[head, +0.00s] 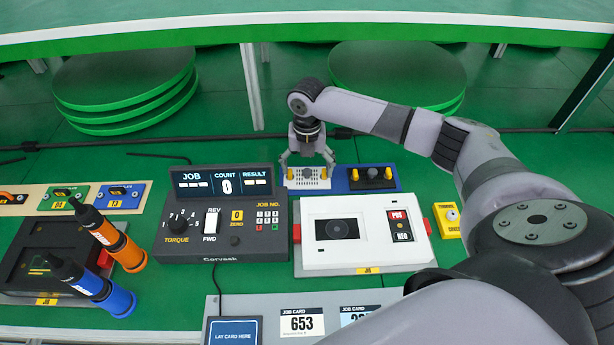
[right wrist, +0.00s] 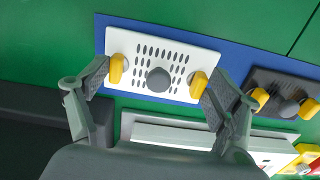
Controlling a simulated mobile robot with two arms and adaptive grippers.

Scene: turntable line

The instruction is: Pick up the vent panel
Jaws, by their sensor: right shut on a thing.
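The vent panel (head: 307,183) is a white plate with dark slots, a grey knob in its middle and a yellow post near each end. It lies on the left part of a blue mat and also shows in the right wrist view (right wrist: 188,52). My right gripper (head: 306,164) reaches down over it, its fingers at the outer sides of the two yellow posts. In the right wrist view the gripper (right wrist: 158,78) is shut on the panel by these posts. I cannot tell any gap between panel and mat. My left gripper is not in view.
A dark panel with yellow posts (head: 372,178) lies on the mat (head: 394,171) right of the vent panel. A white fixture (head: 318,259) and a torque controller (head: 270,243) stand in front. Orange (head: 130,253) and blue (head: 117,300) drivers stand left.

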